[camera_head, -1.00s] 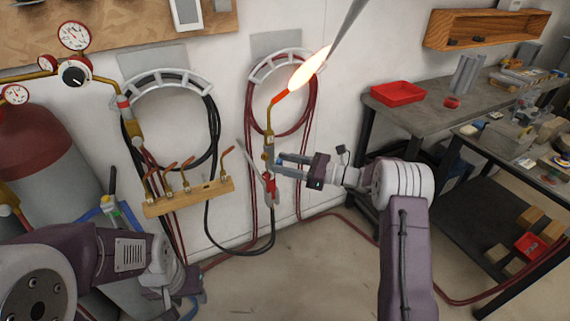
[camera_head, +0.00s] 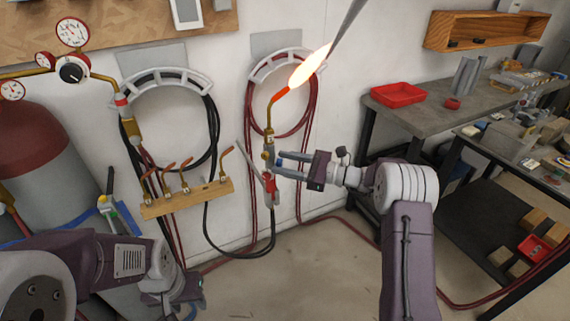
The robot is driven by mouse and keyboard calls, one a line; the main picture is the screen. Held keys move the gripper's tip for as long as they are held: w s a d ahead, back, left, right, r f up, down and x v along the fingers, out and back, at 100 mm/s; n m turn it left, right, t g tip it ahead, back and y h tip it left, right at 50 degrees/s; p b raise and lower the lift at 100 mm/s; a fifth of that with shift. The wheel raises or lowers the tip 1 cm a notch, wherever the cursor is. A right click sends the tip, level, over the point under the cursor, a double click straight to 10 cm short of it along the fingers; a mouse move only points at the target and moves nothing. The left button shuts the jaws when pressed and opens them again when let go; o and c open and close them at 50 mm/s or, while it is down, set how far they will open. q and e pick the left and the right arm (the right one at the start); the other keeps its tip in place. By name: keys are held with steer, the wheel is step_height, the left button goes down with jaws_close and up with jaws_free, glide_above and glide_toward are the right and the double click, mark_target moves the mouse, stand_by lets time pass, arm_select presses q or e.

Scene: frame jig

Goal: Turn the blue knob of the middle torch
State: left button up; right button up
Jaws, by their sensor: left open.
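A lit torch (camera_head: 268,146) stands upright near the middle, its brass body topped by an orange-hot bent tube with a bright flame (camera_head: 310,66). My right gripper (camera_head: 275,163) is at the torch body, coming from the right. Its two fingers are apart, with the tips beside or around the valve; I cannot tell whether they touch a knob. A blue knob cannot be made out there. My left gripper (camera_head: 190,308) is open and low at the bottom left, partly hidden by my own arm and away from the torch.
A wooden rack (camera_head: 187,200) holds several copper tips left of the torch. Hoses hang on wall holders (camera_head: 168,75). A red gas cylinder (camera_head: 35,140) stands at left. A grey bench (camera_head: 430,112) with a red tray (camera_head: 397,95) is at right. The floor between is mostly clear.

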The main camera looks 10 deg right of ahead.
steer(key=v, duration=0.9)
steer(key=shift+p, duration=0.3)
